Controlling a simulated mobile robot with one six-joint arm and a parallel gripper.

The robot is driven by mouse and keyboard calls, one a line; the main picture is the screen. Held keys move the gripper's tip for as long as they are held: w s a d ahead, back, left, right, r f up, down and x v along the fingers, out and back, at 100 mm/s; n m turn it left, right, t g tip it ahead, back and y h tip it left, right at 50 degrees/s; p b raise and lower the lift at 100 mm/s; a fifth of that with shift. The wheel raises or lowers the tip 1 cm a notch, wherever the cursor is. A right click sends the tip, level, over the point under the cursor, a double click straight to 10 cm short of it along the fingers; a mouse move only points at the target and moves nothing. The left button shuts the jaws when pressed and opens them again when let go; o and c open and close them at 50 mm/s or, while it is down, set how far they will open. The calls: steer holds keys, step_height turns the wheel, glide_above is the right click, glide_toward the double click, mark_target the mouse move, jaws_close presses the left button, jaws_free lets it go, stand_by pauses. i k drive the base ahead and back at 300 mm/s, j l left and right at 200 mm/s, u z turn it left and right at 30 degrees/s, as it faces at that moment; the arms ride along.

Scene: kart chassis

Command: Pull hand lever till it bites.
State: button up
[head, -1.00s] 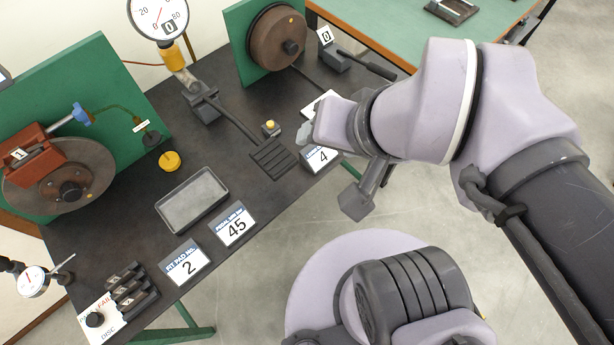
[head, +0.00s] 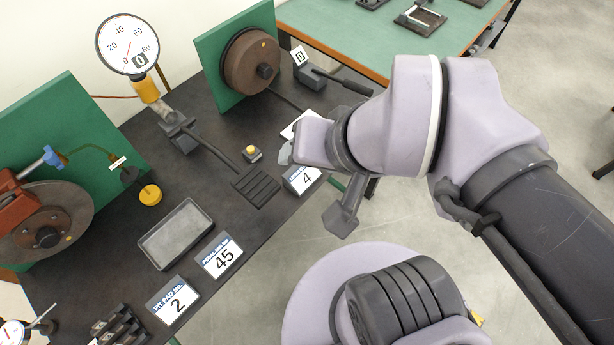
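The hand lever (head: 342,80) is a dark bar with a black grip, reaching right from a small block with a "0" tag (head: 299,56). It lies low over the back right of the dark bench, beside a brown drum (head: 252,62) on a green upright panel. My gripper (head: 286,153) is over the bench's right side, near the "4" card and well short of the lever, toward the viewer. Only a grey tip of it shows past my wrist, so its opening is hidden. It does not touch the lever.
A foot pedal (head: 256,187) with a gauge (head: 128,45) stands mid-bench. A grey tray (head: 176,234), cards "45" (head: 222,257) and "2" (head: 173,301), and a yellow knob (head: 150,195) lie left. A green-topped table (head: 350,30) stands behind. Open floor is at right.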

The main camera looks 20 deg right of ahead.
mark_target(359, 90)
steer(key=i+l+u, duration=0.1)
steer(key=i+l, duration=0.15)
steer(key=i+l+u, duration=0.15)
steer(key=l, duration=0.3)
steer(key=i+l+u, duration=0.1)
steer(key=i+l, duration=0.2)
steer(key=l, duration=0.1)
